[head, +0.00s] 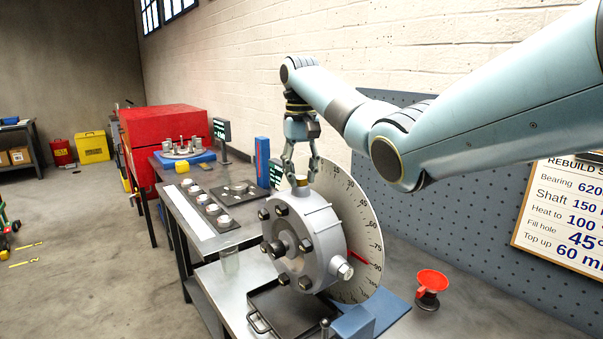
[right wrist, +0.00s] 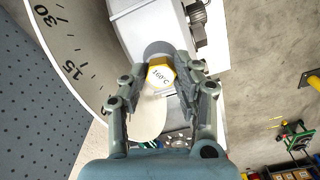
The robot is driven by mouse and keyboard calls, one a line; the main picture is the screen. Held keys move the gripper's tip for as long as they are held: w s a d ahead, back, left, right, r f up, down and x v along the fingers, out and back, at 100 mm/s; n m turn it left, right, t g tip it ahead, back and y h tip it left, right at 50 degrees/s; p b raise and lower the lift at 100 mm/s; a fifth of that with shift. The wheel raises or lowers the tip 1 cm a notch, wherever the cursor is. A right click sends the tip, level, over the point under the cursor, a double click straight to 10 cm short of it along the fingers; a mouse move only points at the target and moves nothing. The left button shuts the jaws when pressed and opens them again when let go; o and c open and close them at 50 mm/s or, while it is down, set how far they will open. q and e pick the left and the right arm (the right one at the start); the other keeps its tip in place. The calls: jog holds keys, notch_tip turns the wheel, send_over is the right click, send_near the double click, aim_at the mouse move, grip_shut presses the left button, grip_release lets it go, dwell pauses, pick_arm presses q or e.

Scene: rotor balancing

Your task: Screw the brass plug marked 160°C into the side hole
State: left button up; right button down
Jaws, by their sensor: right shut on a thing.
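The brass plug marked 160°C (right wrist: 160,77) has a yellow hex head and sits between the fingers of my right gripper (head: 300,178). In the right wrist view, that gripper (right wrist: 160,82) is shut on the plug from both sides. The plug is at a round grey boss (right wrist: 156,48) on the upper rim of the grey round housing (head: 327,232). The hole itself is hidden behind the plug, and I cannot tell how deep the plug sits. A white dial (head: 368,230) with degree marks stands behind the housing. My left gripper is not in view.
A black tray (head: 262,328) lies below the housing. A red funnel (head: 433,281) stands on the bench at right. A strip of round parts (head: 211,208) and a blue fixture (head: 186,156) lie at left. A pegboard (head: 470,215) closes off the back.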

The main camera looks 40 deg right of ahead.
jog(key=shift+f, duration=0.1)
jog(key=m, duration=0.4)
jog(key=shift+a, duration=0.1)
jog(key=m, duration=0.3)
jog(key=shift+m, duration=0.3)
jog(key=m, duration=0.3)
jog(key=shift+m, duration=0.4)
jog(key=m, duration=0.5)
jog(key=c, duration=0.9)
grip_release()
jog(key=shift+w, duration=0.15)
jog(key=shift+c, duration=0.8)
